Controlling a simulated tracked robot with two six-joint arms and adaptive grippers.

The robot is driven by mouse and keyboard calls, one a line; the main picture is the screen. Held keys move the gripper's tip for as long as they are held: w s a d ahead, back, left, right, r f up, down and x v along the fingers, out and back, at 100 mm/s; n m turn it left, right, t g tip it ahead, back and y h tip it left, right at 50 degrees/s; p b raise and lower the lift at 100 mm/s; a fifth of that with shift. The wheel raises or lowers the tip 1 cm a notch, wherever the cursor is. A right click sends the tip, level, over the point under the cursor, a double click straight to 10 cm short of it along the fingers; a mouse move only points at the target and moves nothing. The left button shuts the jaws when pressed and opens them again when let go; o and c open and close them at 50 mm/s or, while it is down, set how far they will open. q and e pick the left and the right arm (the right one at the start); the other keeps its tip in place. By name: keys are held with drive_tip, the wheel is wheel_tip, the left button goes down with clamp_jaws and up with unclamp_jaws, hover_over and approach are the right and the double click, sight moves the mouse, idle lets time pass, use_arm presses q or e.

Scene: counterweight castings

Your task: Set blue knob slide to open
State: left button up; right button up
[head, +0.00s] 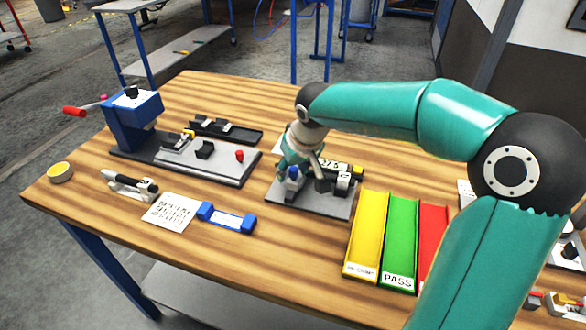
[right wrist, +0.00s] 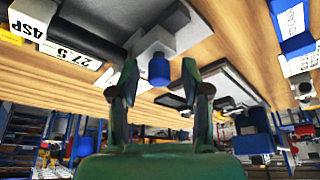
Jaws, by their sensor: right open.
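The blue knob (head: 293,174) stands upright on a dark grey fixture plate (head: 322,206) in the middle of the table. In the right wrist view the blue knob (right wrist: 159,69) shows on a light grey block, centred between the fingertips of my right gripper (right wrist: 159,80). The fingers are open and apart from the knob's sides; how deep it sits between them is unclear. In the head view my right gripper (head: 303,160) is right at the knob and partly covers the slide. Numbered labels stand on the fixture beside it. My left gripper is not in view.
A blue press (head: 135,118) and a grey fixture with a red knob (head: 239,155) stand left. A paper sheet (head: 172,213) and a blue-ended frame (head: 227,218) lie in front. Yellow (head: 368,235), green (head: 401,240) and red (head: 432,228) trays stand right, partly behind my arm.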

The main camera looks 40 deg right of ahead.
clamp_jaws()
idle(0.3)
drive_tip(key=shift+s+a+f+b, duration=0.1)
drive_tip(key=shift+s+a+b, duration=0.2)
drive_tip(key=shift+a, duration=0.15)
drive_tip(key=shift+s+a+b, duration=0.2)
drive_tip(key=shift+a+b, duration=0.1)
drive_tip(key=shift+a, duration=0.15)
unclamp_jaws()
drive_tip(key=shift+a, duration=0.2)
drive_tip(key=shift+d, duration=0.1)
